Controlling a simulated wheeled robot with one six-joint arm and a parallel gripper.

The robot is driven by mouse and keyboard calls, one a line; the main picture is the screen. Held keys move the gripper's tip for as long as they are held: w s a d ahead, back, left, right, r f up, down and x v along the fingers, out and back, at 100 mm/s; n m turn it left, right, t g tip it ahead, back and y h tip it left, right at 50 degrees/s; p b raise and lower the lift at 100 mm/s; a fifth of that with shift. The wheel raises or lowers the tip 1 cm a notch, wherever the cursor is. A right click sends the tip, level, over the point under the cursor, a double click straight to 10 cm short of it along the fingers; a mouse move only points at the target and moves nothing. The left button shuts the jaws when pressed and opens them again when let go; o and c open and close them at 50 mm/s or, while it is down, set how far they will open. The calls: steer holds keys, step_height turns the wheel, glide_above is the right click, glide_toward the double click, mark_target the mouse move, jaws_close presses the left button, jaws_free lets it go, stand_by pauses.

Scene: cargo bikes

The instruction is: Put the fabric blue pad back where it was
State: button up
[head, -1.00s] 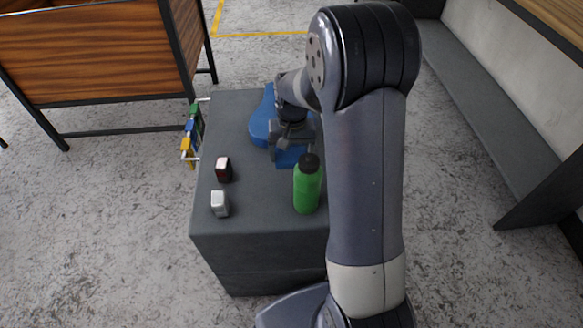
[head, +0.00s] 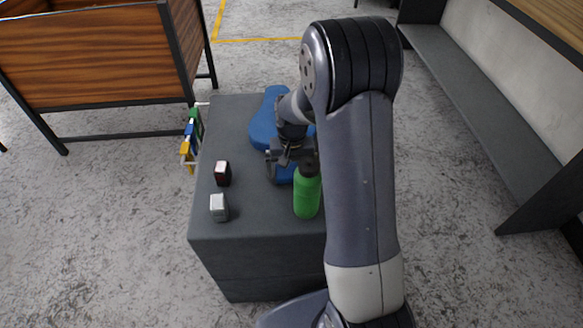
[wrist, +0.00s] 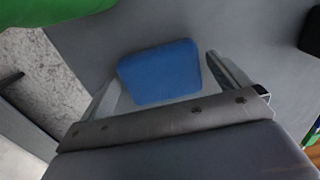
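The small fabric blue pad (head: 283,174) is over the grey block top, beside the green bottle and partly hidden under my gripper. In the wrist view the pad (wrist: 160,73) lies between the two finger ends, which come close to its left and right edges. I cannot tell whether the pad touches the surface below.
A larger blue saddle-shaped piece (head: 264,126) lies behind. The green bottle (head: 307,192) stands close at the right.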

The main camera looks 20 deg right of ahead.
mark_target(291, 171)
step_height(291, 171, up, 12)
steer(key=shift+d+r+p, duration=0.1)
steer(key=shift+r+p, duration=0.05)
steer(key=shift+p, duration=1.05)
step_height(291, 171, down, 12)
steer(key=shift+f+b, duration=0.1)
steer(key=shift+b, duration=1.1)
steer(key=shift+r+p, duration=0.45)
steer(key=shift+r, duration=1.5)
